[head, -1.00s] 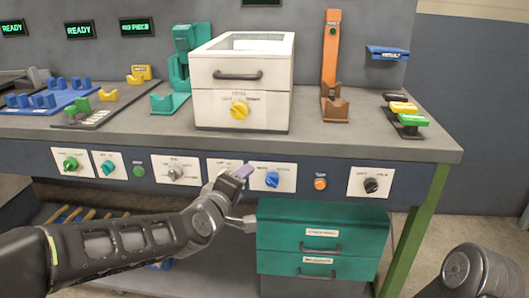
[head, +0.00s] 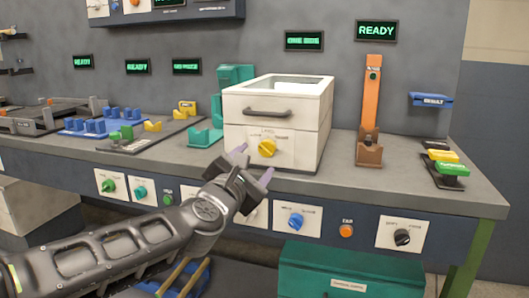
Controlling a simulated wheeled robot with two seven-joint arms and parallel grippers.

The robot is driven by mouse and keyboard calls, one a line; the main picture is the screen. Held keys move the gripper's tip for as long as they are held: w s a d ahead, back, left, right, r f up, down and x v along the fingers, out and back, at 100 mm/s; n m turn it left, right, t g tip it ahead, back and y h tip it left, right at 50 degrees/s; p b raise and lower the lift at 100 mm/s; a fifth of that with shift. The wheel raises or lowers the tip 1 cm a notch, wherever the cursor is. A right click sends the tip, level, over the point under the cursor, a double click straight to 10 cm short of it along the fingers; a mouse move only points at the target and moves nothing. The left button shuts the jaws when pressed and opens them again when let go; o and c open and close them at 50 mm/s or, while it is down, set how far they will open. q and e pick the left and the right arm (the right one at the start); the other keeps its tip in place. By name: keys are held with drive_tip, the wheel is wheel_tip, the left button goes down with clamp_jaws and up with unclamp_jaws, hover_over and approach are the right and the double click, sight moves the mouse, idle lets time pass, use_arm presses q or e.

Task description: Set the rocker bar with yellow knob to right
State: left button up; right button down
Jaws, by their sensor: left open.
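The yellow knob (head: 267,148) sits on a white label plate low on the front of the white drawer box (head: 310,138). I cannot tell clearly which way its bar points, and the small print around it is too blurred to read. My left gripper (head: 253,164) is open, its two purple-tipped fingers spread just in front of and below-left of the knob. It looks empty, and I see no clear contact with the knob. My right gripper is out of view.
The bench front carries a green knob (head: 108,186), a teal knob (head: 140,192), a blue knob (head: 296,221), an orange button (head: 346,231) and a black knob (head: 402,237). An orange post (head: 371,95) stands right of the box.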

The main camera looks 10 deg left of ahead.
sight(265, 150)
use_arm(q)
drive_tip(key=w, duration=0.4)
drive_tip(key=w+b, duration=0.1)
drive_tip(key=w, duration=0.2)
drive_tip(key=shift+w+d, duration=0.2)
drive_tip(key=shift+w, duration=0.15)
drive_tip(key=shift+c, duration=0.2)
clamp_jaws()
